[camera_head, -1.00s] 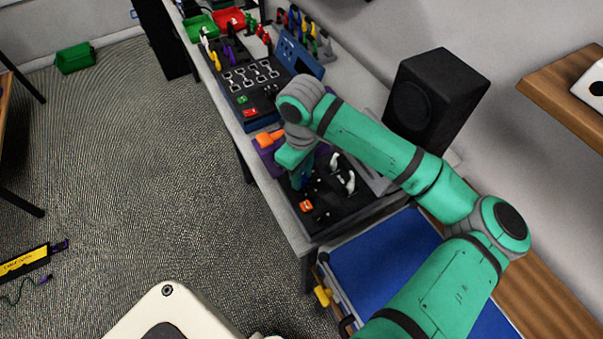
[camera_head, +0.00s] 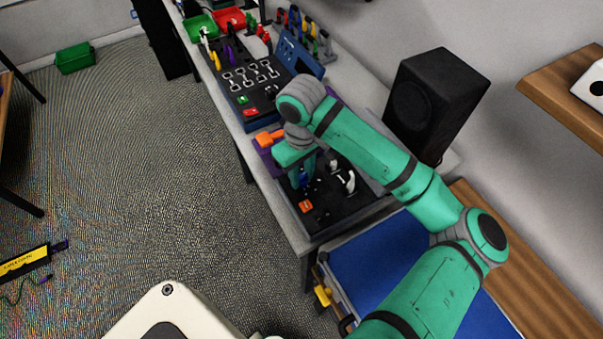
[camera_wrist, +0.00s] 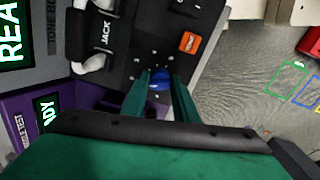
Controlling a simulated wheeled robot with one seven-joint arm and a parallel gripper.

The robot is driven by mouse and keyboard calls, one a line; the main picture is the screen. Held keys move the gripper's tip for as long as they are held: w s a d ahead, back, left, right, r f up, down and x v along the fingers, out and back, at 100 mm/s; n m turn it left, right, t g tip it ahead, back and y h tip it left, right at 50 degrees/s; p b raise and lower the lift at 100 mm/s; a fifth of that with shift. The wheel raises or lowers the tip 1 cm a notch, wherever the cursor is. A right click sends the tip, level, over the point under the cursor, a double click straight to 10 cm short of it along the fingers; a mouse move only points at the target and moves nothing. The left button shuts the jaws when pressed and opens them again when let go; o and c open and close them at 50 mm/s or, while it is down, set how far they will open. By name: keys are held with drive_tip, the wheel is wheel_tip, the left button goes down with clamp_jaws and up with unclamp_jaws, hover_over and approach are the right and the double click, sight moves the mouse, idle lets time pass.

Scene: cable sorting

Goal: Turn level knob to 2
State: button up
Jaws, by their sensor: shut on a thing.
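The level knob appears as a blue knob (camera_wrist: 160,80) on a black panel in the wrist view. My gripper (camera_wrist: 160,92) is over the panel with its two green fingers on either side of the knob, shut on it. The marks around the knob are small white dots, too small to read. In the head view my gripper (camera_head: 304,177) reaches down onto the black panel (camera_head: 335,212), and the arm partly hides the knob.
An orange button (camera_wrist: 188,42) is on the same panel near the knob. A white handle by the word JACK (camera_wrist: 92,25) is at left. A purple unit (camera_wrist: 20,118) with a display adjoins. A black speaker (camera_head: 435,100) stands behind my arm.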

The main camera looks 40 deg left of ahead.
sight(301, 176)
drive_tip(key=o, duration=1)
wheel_tip(301, 176, up, 11)
drive_tip(key=shift+f, duration=0.1)
